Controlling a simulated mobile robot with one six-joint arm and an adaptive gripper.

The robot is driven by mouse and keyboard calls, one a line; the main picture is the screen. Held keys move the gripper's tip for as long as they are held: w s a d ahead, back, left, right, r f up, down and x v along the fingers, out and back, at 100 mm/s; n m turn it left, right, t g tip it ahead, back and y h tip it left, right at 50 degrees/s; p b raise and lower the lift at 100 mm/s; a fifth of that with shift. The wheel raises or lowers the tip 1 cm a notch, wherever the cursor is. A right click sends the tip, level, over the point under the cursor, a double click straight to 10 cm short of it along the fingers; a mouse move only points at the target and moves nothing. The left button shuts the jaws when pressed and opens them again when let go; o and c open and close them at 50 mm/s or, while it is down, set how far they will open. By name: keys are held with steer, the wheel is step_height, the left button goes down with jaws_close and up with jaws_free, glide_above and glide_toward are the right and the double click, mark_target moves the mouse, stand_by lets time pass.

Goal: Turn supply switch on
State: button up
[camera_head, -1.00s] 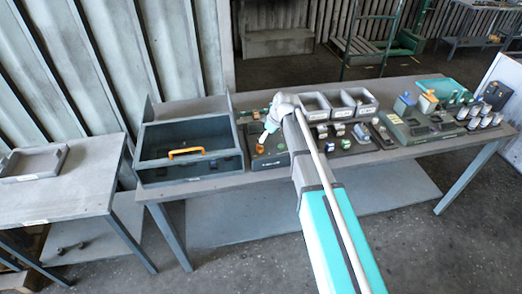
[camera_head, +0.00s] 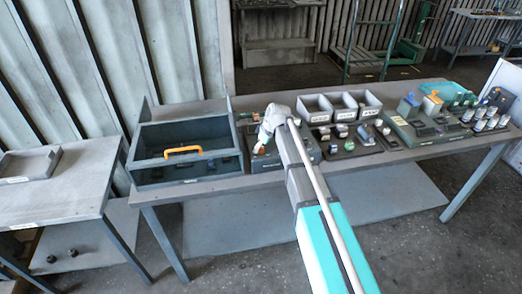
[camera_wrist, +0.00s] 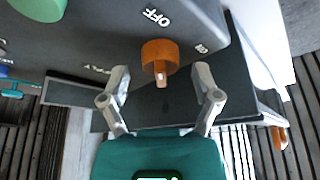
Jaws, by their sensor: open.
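The supply switch is an orange round knob (camera_wrist: 160,56) with a pale pointer mark on the side toward my gripper. It sits on a dark grey panel (camera_wrist: 105,35) with white "OFF" lettering beyond the knob and a small, partly legible label to its right. In the head view the orange knob (camera_head: 259,149) shows small at the front left of its panel. My gripper (camera_wrist: 162,71) is open, with one finger on each side of the knob's near edge and a visible gap to each side. In the head view my gripper (camera_head: 263,141) is just above the knob.
A dark open box (camera_head: 151,139) with an orange handle (camera_head: 183,150) stands left of the panel. Grey bins (camera_head: 343,106) and several small parts stand to the right.

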steer(key=shift+f, duration=0.2)
jaws_close()
stand_by(0.5)
